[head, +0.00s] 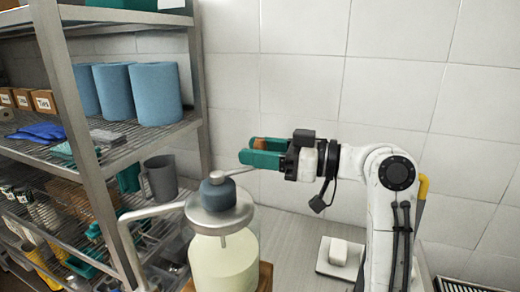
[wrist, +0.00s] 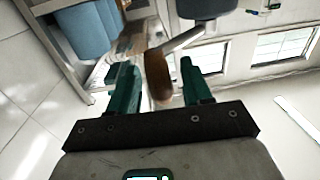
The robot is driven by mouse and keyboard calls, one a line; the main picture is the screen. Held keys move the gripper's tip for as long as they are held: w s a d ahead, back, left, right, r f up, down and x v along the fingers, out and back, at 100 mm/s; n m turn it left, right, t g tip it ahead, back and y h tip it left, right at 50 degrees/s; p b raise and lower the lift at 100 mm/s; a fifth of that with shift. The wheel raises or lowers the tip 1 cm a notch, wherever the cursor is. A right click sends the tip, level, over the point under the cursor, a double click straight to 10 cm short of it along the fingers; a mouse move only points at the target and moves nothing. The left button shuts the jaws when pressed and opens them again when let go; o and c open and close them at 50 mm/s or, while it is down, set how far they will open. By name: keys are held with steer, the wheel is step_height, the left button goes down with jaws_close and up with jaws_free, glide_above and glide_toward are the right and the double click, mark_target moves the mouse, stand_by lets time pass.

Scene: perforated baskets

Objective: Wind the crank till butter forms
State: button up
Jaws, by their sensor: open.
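The butter churn is a glass jar (head: 224,265) of pale cream liquid with a metal lid (head: 220,212) and a dark grey gear housing (head: 217,190). A metal crank arm (head: 240,171) runs from its top toward my gripper (head: 258,152). The brown wooden crank knob (wrist: 158,78) lies between my two green fingers in the wrist view, with gaps on both sides. My gripper (wrist: 157,68) is open around the knob. In the head view the fingers hide most of the knob. No solid butter is distinguishable in the jar.
A metal shelf rack (head: 95,175) with blue canisters (head: 155,93) and a grey mug (head: 160,178) stands at left. A pale bar extends left from the churn lid. A white block (head: 338,250) sits on a board at right. Tiled wall stands behind.

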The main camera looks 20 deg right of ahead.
steer(key=shift+c, duration=0.5)
jaws_close()
